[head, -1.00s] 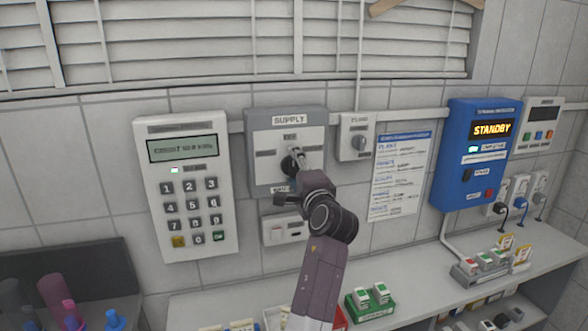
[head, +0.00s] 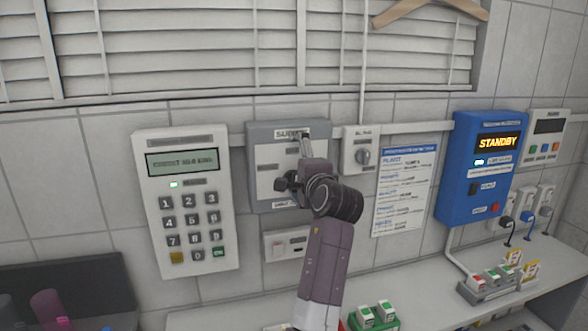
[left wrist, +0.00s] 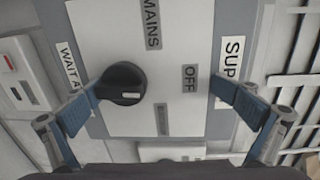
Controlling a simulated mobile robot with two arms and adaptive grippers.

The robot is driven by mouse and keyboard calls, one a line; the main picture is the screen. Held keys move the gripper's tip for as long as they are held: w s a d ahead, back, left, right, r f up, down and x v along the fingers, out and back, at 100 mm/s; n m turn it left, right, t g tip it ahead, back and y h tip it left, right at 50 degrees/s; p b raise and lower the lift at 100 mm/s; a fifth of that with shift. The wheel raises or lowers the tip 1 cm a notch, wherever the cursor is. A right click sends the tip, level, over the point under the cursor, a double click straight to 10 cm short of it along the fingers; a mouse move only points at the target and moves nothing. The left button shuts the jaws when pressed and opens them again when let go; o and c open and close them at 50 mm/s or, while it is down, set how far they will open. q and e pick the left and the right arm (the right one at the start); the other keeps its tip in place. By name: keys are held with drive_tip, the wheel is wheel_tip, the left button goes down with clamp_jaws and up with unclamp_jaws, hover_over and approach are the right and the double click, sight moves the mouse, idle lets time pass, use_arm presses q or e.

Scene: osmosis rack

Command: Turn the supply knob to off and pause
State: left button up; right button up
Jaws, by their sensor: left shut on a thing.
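The grey supply panel (head: 259,200) hangs on the wall left of centre in the head view. Its black supply knob (left wrist: 118,77) shows in the left wrist view, with a white mark on its right end, the side toward the OFF label (left wrist: 189,78). The MAINS label (left wrist: 152,22) is above it in that view. My left gripper (left wrist: 160,105) is at the panel and shut on the knob. Its blue fingers show well apart in the wrist view, the left one at the knob's edge. In the head view my gripper and arm cover most of the knob. My right gripper is not in view.
A white keypad (head: 187,205) hangs close on the left. A small knob box (head: 361,149), a notice (head: 403,190) and a blue STANDBY unit (head: 482,170) are on the right. A switch plate (head: 286,243) is below the panel, above a shelf (head: 430,270) with small boxes.

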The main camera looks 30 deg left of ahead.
use_arm(q)
drive_tip(key=shift+s+d+r, duration=0.25)
drive_tip(key=shift+r, duration=0.25)
drive_tip(key=shift+s+d+r, duration=0.2)
drive_tip(key=shift+d+r, duration=0.05)
drive_tip(key=shift+r, duration=0.25)
drive_tip(key=shift+c, duration=1.4)
drive_tip(key=shift+s+d+f, duration=0.15)
drive_tip(key=shift+d+f, duration=0.05)
drive_tip(key=shift+f, duration=0.1)
drive_tip(key=shift+c, duration=0.8)
drive_tip(key=shift+s+d+f, duration=0.1)
drive_tip(key=shift+s+d, duration=0.25)
drive_tip(key=shift+c, duration=1.3)
drive_tip(key=shift+p+v, duration=0.35)
drive_tip(key=shift+v, duration=0.7)
drive_tip(key=shift+f+p+v, duration=0.1)
drive_tip(key=shift+p+v, duration=0.15)
drive_tip(key=shift+v, duration=1.15)
drive_tip(key=shift+f+p+v, duration=0.15)
drive_tip(key=shift+p+v, duration=0.05)
drive_tip(key=shift+v, duration=1.25)
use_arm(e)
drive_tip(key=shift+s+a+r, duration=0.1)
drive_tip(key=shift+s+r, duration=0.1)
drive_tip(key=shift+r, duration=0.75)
